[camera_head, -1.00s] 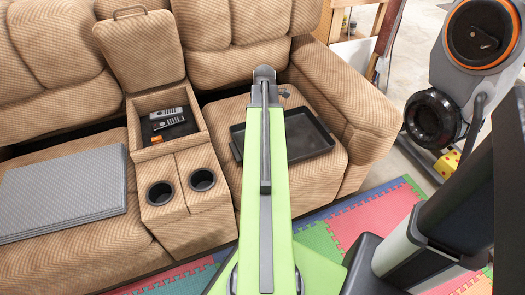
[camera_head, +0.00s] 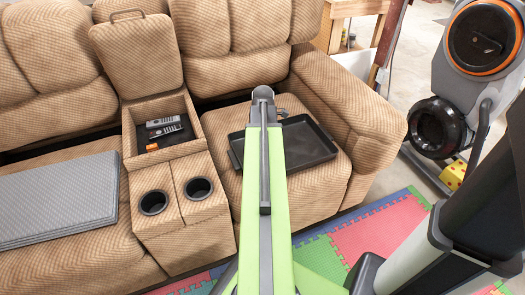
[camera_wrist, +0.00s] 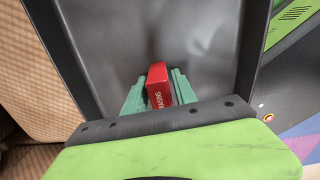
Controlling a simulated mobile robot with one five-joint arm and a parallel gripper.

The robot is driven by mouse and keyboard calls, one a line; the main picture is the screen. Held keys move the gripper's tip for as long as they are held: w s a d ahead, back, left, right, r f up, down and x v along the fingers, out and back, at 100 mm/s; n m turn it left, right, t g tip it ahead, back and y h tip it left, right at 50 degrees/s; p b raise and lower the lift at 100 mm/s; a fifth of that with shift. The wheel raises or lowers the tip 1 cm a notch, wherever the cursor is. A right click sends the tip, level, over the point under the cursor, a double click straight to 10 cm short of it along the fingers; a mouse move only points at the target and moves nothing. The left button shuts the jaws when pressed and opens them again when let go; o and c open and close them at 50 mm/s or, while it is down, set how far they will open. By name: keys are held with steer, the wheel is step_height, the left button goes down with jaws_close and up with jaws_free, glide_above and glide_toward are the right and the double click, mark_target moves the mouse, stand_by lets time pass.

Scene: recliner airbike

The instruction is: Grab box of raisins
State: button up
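The box of raisins (camera_wrist: 158,84) is small and red, with white lettering on its side. In the wrist view it sits between the two green fingers of my gripper (camera_wrist: 160,86), with no clear gap on either side. I cannot tell whether the fingers press on it or only flank it. A dark tray (camera_head: 308,145) lies on the right sofa seat; it also shows under the gripper in the wrist view (camera_wrist: 88,35). In the head view my green arm hides the box and the gripper.
The brown sofa's console (camera_head: 160,128) holds remotes (camera_head: 163,127) and a small orange item (camera_head: 152,147), left of the tray. A grey folded panel (camera_head: 58,199) lies on the left seat. The sofa armrest (camera_head: 345,95) rises right of the tray. An exercise machine (camera_head: 440,125) stands farther right.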

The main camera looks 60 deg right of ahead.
jaws_close()
